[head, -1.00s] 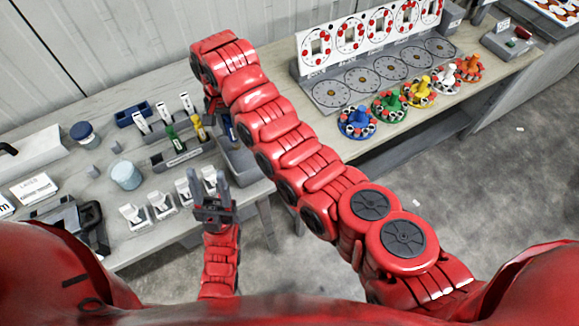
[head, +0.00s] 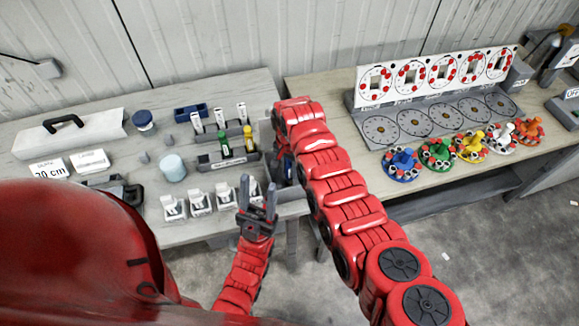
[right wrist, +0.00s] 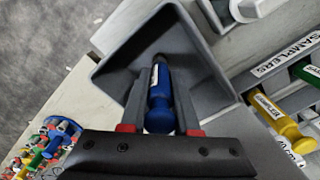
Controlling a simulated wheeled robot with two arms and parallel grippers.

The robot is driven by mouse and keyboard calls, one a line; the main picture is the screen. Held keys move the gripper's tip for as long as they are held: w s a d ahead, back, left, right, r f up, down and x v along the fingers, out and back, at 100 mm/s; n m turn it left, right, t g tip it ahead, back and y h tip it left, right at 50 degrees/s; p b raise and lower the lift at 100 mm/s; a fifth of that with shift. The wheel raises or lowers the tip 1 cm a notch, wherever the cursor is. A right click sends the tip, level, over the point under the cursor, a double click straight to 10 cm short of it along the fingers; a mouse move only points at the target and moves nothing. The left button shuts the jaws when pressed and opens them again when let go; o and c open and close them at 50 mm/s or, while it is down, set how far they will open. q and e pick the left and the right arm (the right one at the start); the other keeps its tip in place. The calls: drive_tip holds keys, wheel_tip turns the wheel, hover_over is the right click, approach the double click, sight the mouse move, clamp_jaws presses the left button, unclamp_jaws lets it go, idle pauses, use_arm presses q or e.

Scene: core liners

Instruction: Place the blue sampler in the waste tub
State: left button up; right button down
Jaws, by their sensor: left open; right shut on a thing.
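The blue sampler (right wrist: 160,97) is a blue cylinder with a white label and dark tip. My right gripper (right wrist: 160,112) is shut on it, with a finger on each side. The waste tub (right wrist: 214,62) is a grey open box; in the right wrist view the sampler's dark end points into its opening. I cannot tell whether it touches the tub's floor. In the head view the tub (head: 292,207) is partly behind my right arm, and a bit of the blue sampler (head: 288,166) shows there.
Left of the tub a sampler rack (head: 228,160) holds a green sampler (head: 224,144) and a yellow sampler (head: 248,138). Several white holders (head: 200,202) stand along the front edge. Coloured wheels (head: 437,153) stand on the right table. A floor gap shows between the tables' fronts.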

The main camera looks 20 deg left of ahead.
drive_tip(key=shift+f, duration=0.3)
drive_tip(key=c, duration=0.7)
unclamp_jaws()
drive_tip(key=shift+o, duration=0.2)
